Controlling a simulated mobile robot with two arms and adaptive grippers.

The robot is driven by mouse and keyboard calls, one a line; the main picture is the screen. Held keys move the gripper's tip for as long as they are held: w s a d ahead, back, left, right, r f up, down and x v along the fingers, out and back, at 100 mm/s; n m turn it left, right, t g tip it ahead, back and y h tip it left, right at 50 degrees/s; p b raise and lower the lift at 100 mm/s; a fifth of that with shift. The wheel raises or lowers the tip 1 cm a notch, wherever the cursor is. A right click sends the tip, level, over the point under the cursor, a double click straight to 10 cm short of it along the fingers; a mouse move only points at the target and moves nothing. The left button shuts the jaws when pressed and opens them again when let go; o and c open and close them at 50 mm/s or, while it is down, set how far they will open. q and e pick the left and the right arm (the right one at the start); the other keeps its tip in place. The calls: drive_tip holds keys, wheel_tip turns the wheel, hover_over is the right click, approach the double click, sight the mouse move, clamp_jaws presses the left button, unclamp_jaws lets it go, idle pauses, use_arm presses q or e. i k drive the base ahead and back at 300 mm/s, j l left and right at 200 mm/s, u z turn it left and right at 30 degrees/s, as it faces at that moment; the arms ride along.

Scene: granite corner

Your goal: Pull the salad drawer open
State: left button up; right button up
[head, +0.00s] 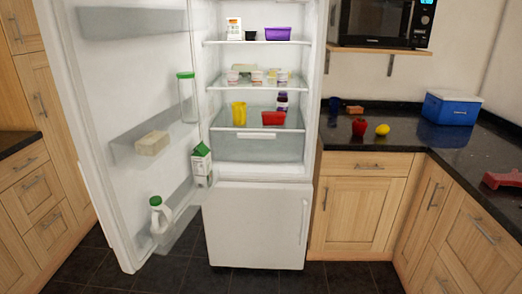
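The fridge (260,182) stands in the middle of the head view with its upper door (105,150) swung wide open to the left. The salad drawer (260,148) is the clear bin at the bottom of the upper compartment. It looks pushed in under the lowest shelf. Its pale handle (262,135) shows at the top middle of its front. A yellow cup (238,113), a red container (273,118) and a dark bottle (282,102) stand on the shelf above it.
The open door carries a carton (201,160), a milk jug (160,215) and other items. A granite counter (395,145) with an apple (359,127), a lemon (382,129) and a blue cooler (452,107) lies at right. Dark floor is clear in front.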

sight(300, 136)
drive_tip(key=i+l+z, duration=0.15)
drive_tip(key=i, duration=0.5)
drive_tip(key=i+z, duration=0.1)
drive_tip(key=i, duration=0.6)
